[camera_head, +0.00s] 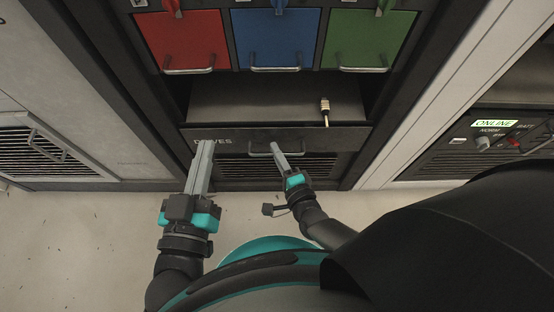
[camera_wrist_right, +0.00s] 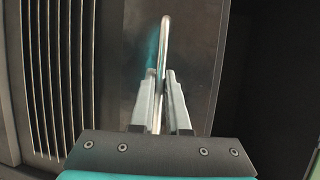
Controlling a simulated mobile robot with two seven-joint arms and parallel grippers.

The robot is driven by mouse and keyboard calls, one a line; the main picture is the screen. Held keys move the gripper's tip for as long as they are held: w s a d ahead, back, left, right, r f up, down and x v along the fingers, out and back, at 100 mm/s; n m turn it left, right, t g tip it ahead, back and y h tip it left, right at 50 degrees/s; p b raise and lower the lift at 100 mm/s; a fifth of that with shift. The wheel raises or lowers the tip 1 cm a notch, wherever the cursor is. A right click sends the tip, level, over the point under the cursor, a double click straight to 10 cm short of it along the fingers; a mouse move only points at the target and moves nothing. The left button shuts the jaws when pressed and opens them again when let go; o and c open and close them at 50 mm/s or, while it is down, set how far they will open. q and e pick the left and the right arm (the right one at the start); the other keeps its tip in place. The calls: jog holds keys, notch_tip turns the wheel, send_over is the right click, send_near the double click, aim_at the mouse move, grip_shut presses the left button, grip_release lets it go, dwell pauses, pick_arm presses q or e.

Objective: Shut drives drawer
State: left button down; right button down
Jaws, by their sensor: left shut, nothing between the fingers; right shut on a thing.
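The drives drawer (camera_head: 345,136) is a dark drawer under the coloured panels, and it stands pulled out, with its inner floor (camera_head: 250,100) showing. A small item with a pale top (camera_head: 325,108) lies in it at the right. My right gripper (camera_head: 277,148) is shut on the drawer's bar handle (camera_head: 262,154); the wrist view shows the handle (camera_wrist_right: 165,40) between the two fingers (camera_wrist_right: 160,100). My left gripper (camera_head: 204,146) is shut and empty, its fingertips by the left part of the drawer front, over the lettering. Whether it touches the front I cannot tell.
Red (camera_head: 182,42), blue (camera_head: 277,40) and green (camera_head: 368,40) panels with handles sit above the drawer. A vent grille (camera_head: 325,166) lies below it. A grey cabinet (camera_head: 60,120) stands at left, and a rack with an ONLINE display (camera_head: 494,123) at right. Floor shows at lower left.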

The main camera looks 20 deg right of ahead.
jog(key=shift+w+d, duration=0.2)
jog(key=shift+w, duration=0.6)
jog(key=c, duration=0.9)
grip_release()
jog(key=shift+w+r, duration=0.15)
pick_arm(q)
jog(key=s+a+f+g+y+p, duration=0.1)
jog(key=a+f+g+y+p, duration=0.2)
jog(key=a+g, duration=0.4)
jog(key=shift+a+f+m+g+y+p, duration=0.2)
jog(key=shift+m+g+y+p, duration=0.3)
jog(key=shift+p, duration=0.4)
pick_arm(e)
jog(key=shift+f+v, duration=0.2)
jog(key=shift+v, duration=7.6)
